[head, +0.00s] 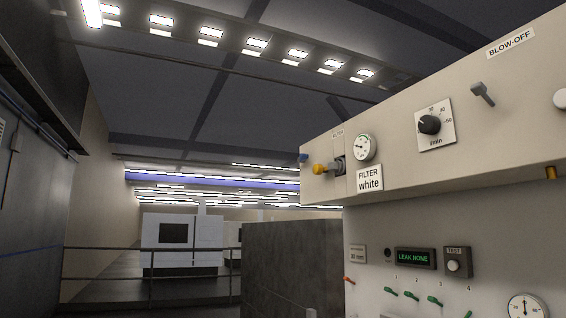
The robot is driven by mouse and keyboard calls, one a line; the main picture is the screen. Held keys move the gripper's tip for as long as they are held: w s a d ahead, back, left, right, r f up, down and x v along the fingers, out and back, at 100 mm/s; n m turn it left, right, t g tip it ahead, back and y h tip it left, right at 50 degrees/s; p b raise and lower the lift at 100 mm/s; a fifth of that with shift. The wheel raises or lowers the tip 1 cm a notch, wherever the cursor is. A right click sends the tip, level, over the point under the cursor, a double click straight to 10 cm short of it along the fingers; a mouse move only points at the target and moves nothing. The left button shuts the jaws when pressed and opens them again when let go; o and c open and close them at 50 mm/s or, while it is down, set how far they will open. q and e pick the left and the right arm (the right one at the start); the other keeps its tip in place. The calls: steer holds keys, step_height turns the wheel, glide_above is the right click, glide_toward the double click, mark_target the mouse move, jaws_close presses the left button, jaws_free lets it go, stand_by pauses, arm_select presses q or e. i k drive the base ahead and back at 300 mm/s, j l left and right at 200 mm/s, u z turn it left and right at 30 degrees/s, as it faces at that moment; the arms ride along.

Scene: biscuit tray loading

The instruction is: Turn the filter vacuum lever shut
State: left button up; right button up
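A lever with a yellow-orange knob (319,169) sits at the left end of the beige upper panel (400,175). Its short arm runs roughly level from the knob on the left to a dark block (340,165) on the right. Neither of my grippers is in view.
A black dial (429,124) and a grey toggle (483,93) under a "BLOW-OFF" label are further right. Below are a green "LEAK NONE" display (415,258), a TEST button (453,265) and several small levers. A dark railing (150,250) stands at left.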

mark_target(302, 158)
steer(key=i+j+z, duration=0.2)
steer(key=z, duration=0.15)
steer(key=i+j+z, duration=0.15)
steer(key=j+z, duration=0.25)
steer(key=i+j+z, duration=0.1)
steer(key=j+z, duration=0.6)
steer(key=i+j+z, duration=0.1)
steer(key=j+z, duration=0.3)
